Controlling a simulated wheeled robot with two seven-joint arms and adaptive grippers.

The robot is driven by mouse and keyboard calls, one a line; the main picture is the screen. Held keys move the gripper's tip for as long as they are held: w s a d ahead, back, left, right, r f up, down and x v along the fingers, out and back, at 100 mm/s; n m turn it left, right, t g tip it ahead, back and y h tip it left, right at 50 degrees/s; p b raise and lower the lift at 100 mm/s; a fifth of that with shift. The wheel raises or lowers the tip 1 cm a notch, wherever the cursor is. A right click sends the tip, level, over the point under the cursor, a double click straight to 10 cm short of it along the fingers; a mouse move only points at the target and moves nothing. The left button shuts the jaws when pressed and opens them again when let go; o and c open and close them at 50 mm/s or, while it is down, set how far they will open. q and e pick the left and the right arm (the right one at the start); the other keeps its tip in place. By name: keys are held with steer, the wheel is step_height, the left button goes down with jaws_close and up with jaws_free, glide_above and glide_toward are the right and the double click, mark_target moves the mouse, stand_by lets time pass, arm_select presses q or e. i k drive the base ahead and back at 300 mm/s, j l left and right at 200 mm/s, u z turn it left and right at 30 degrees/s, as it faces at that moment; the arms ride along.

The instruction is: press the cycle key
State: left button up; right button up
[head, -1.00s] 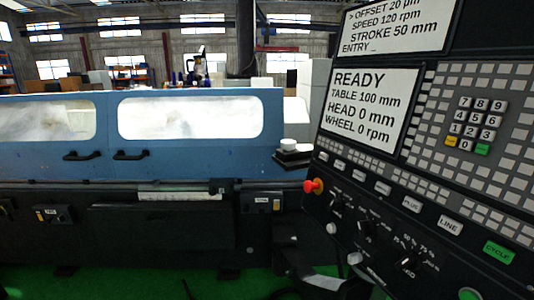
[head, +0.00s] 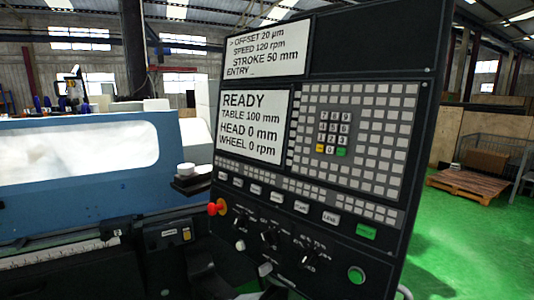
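The cycle key (head: 367,232) is a green rectangular key at the right end of the row of keys under the keypad on the dark control panel (head: 375,65). Its lettering is blurred now but reads CYCLE in the earlier head view. Nothing covers or touches it. Screens on the panel show READY (head: 253,125), table 100 mm, head 0 mm and wheel 0 rpm, with offset, speed and stroke (head: 268,53) above. I cannot make out either gripper in the head view. A dark shape at the bottom edge is too unclear to name.
A round green button (head: 356,275) sits below the cycle key, and a red knob (head: 217,207) is at the panel's left edge. Pale keys (head: 302,207) line the row. The blue grinder enclosure (head: 90,190) stands left. Green floor (head: 455,250) is open right, with a pallet (head: 468,184) behind.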

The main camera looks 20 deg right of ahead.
mark_target(369, 233)
steer(key=k+l+z, duration=0.1)
steer(key=z, duration=1.35)
